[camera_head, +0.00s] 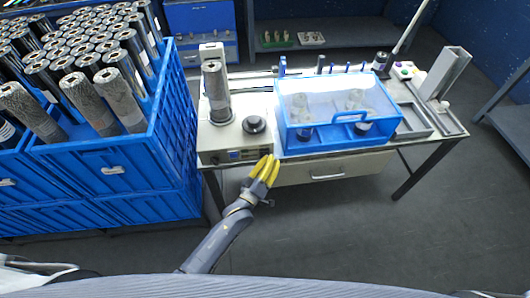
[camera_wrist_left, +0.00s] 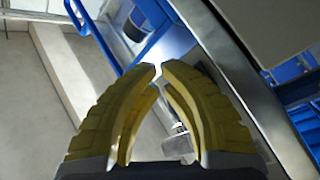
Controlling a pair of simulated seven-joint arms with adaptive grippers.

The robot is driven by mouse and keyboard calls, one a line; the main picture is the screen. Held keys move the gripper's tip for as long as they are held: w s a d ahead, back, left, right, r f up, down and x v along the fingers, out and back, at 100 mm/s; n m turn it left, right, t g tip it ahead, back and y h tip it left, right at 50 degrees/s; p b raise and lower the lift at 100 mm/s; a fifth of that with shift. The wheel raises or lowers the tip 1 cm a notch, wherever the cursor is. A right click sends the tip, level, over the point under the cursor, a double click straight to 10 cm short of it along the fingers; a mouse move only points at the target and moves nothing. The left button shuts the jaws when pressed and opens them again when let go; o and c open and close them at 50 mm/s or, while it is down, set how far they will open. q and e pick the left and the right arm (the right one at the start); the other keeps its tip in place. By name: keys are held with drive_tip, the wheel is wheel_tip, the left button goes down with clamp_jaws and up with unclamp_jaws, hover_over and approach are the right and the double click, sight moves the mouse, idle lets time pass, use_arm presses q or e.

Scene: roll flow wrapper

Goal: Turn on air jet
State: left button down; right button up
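The wrapper machine on the table has a pale box (camera_head: 222,139) at its left end, with a round dark knob (camera_head: 254,124) on top. A small dark control panel (camera_head: 240,154) is on the box's front face; its markings are too small to read. No part is clearly recognisable as the air jet switch. My left gripper (camera_head: 267,166) has yellow fingers and is just in front of the box, near the panel. In the left wrist view the fingertips (camera_wrist_left: 160,69) nearly meet, with nothing between them. My right gripper is not in view.
A clear-lidded blue cover (camera_head: 336,104) stands right of the box. A metallic roll (camera_head: 216,92) stands upright on the box. Blue crates (camera_head: 180,130) full of rolls stand at the left. A drawer (camera_head: 327,168) is under the table. The floor in front is clear.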

use_arm(q)
drive_tip(key=shift+w, duration=0.25)
drive_tip(key=shift+w+a, duration=0.1)
drive_tip(key=shift+w, duration=0.2)
idle(0.8)
drive_tip(key=shift+s, duration=0.2)
drive_tip(key=shift+s, duration=0.55)
drive_tip(key=shift+s+d, duration=0.1)
drive_tip(key=shift+d, duration=0.1)
drive_tip(key=s, duration=0.3)
drive_tip(key=s+d, duration=0.1)
drive_tip(key=shift+s+f, duration=0.3)
idle(0.3)
idle(0.4)
